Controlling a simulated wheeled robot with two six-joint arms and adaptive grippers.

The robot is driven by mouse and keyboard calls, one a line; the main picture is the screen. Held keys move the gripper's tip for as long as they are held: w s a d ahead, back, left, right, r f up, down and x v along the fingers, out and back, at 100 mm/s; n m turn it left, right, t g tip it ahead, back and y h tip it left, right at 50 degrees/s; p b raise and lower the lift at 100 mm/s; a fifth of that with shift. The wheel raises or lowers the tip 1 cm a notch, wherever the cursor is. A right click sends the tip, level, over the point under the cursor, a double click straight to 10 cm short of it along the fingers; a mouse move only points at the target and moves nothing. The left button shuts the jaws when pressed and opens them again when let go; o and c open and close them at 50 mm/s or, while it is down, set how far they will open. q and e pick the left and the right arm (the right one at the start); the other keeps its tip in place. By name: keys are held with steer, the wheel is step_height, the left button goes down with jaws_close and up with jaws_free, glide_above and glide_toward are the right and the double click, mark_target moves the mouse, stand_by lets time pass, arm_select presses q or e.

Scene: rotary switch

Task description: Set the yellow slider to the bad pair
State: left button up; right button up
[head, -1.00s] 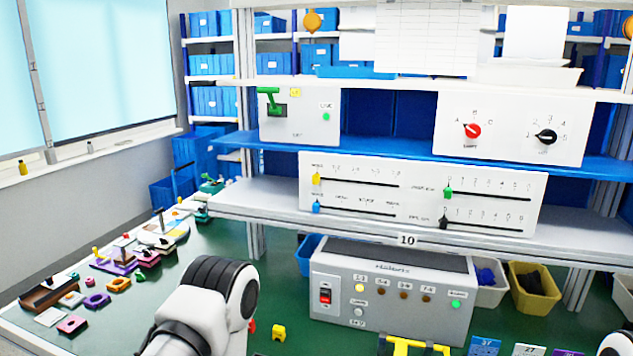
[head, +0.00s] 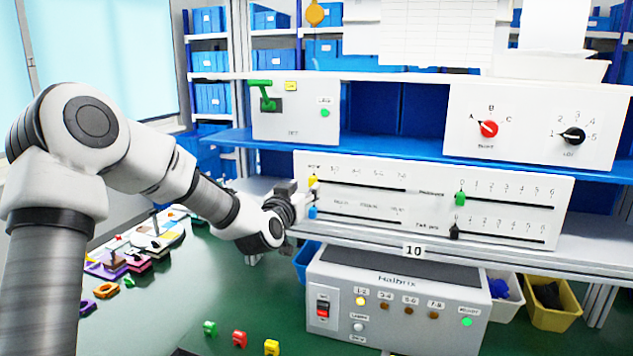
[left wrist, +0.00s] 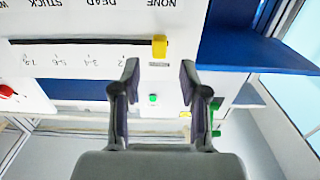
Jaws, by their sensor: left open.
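The yellow slider (head: 313,181) is at the left end of the upper-left track on the white panel (head: 480,248). In the left wrist view, which is upside down, the yellow slider (left wrist: 160,47) sits by the end label, beside pair marks such as 3-4 and 5-6. My left gripper (head: 302,196) is at the panel's left end, close to the slider. In the left wrist view its two fingers (left wrist: 159,66) are open, and the slider appears just beyond the gap between their tips. I cannot tell whether they touch it. My right gripper is not in view.
The blue slider (head: 313,213) is close below, at its track's left end. The grey box (head: 400,328) under the shelf has its 1-2 lamp (head: 360,301) lit yellow; the other pair lamps look dark brown. A green lamp (head: 467,322) is lit.

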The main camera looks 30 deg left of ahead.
mark_target(312, 182)
arm_select(q)
steer(key=p+x, duration=0.1)
steer(key=x, duration=0.3)
steer(key=shift+w+f, duration=0.15)
steer(key=shift+w, duration=0.1)
steer(key=shift+s, duration=0.1)
jaws_close()
steer(key=shift+d, duration=0.15)
steer(key=w+d, duration=0.1)
steer(key=d, duration=0.4)
steer(key=w+d+b, duration=0.1)
steer(key=d, duration=0.4)
steer(key=w+d+b, duration=0.1)
steer(key=d, duration=0.4)
steer(key=shift+w, duration=0.3)
